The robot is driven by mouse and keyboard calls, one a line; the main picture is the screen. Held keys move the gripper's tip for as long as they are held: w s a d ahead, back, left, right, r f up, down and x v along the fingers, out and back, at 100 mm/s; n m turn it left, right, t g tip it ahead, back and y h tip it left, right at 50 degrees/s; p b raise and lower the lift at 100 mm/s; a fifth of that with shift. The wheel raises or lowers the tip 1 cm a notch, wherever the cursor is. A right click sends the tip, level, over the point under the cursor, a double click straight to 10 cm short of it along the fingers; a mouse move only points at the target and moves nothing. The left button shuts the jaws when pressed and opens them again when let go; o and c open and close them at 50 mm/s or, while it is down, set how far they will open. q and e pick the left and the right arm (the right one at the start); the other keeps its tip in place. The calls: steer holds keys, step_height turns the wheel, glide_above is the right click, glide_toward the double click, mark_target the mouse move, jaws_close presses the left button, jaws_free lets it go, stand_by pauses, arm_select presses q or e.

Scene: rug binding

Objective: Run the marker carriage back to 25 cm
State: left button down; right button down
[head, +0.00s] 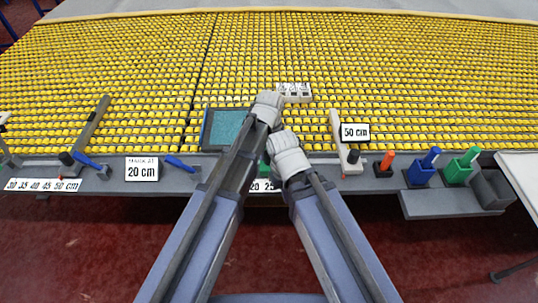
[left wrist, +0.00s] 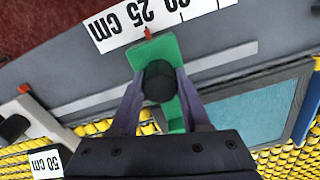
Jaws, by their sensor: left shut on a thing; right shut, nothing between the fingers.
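The green marker carriage (left wrist: 150,52) with a black knob (left wrist: 159,82) shows in the left wrist view. My left gripper (left wrist: 160,90) is shut on the knob. A red pointer (left wrist: 148,33) at the carriage's end meets the white scale strip (left wrist: 112,27), close to the upside-down 25. In the head view my left gripper (head: 268,105) is the higher one, and a bit of the green carriage (head: 264,166) shows between my arms. My right gripper (head: 287,152) is shut and empty, just below and right of it. The strip (head: 263,186) is partly hidden by my arms.
A card (head: 141,170) reads 20 cm. A second card (head: 355,132) reads 50 cm, by a pale arm with a black knob (head: 353,156). A teal panel (head: 228,128) lies left of my grippers. Orange, blue and green markers (head: 465,165) stand right. Yellow tufted rug (head: 430,70) spreads behind.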

arm_select(q)
steer(key=shift+d, duration=0.2)
steer(key=c, duration=0.8)
jaws_free()
steer(key=o, duration=0.4)
steer(key=shift+d, duration=0.15)
steer(key=shift+r, duration=0.1)
steer(key=shift+r+p, duration=0.55)
steer(key=shift+p, duration=0.1)
step_height(320, 180, up, 7)
steer(key=p, duration=0.6)
steer(key=shift+f+p, duration=0.2)
steer(key=shift+p, duration=0.1)
